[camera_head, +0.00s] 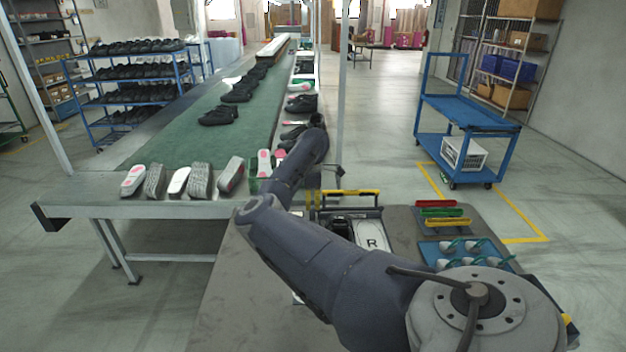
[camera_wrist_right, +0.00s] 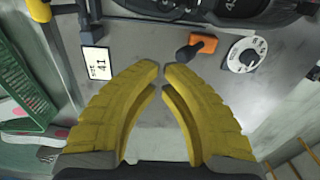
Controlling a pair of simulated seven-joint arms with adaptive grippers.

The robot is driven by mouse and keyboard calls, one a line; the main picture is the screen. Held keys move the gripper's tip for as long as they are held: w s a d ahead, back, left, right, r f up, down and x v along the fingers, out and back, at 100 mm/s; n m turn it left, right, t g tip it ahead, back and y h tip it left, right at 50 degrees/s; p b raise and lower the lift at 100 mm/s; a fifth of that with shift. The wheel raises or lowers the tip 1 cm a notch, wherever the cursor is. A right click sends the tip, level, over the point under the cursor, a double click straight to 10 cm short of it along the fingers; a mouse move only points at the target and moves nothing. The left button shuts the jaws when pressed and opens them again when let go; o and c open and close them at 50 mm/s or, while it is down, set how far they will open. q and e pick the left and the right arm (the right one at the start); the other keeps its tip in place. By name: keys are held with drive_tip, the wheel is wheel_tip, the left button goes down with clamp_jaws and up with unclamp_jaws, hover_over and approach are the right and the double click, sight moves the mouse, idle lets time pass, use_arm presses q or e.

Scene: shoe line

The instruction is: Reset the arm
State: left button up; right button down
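My right arm comes in from the lower right of the head view, bends at the left and reaches up to its wrist. My right gripper (camera_head: 313,198) is small and partly hidden there, beside the near end of the conveyor. In the right wrist view, its two yellow fingers (camera_wrist_right: 160,72) bow outward and their tips almost meet. Nothing is between them. Below them lies a grey surface with a white card marked 41 (camera_wrist_right: 97,62), an orange-and-black tool (camera_wrist_right: 203,43) and a round white disc (camera_wrist_right: 246,55). My left gripper is not in view.
The green conveyor (camera_head: 160,147) carries black shoes (camera_head: 219,115), with several shoes along its front edge. Right of my arm are a tray with an R-marked panel (camera_head: 372,236), coloured bars (camera_head: 437,204) and a blue board (camera_head: 430,250). A blue cart (camera_head: 465,119) stands farther right.

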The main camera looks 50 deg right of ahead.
drive_tip(key=shift+r, duration=0.45)
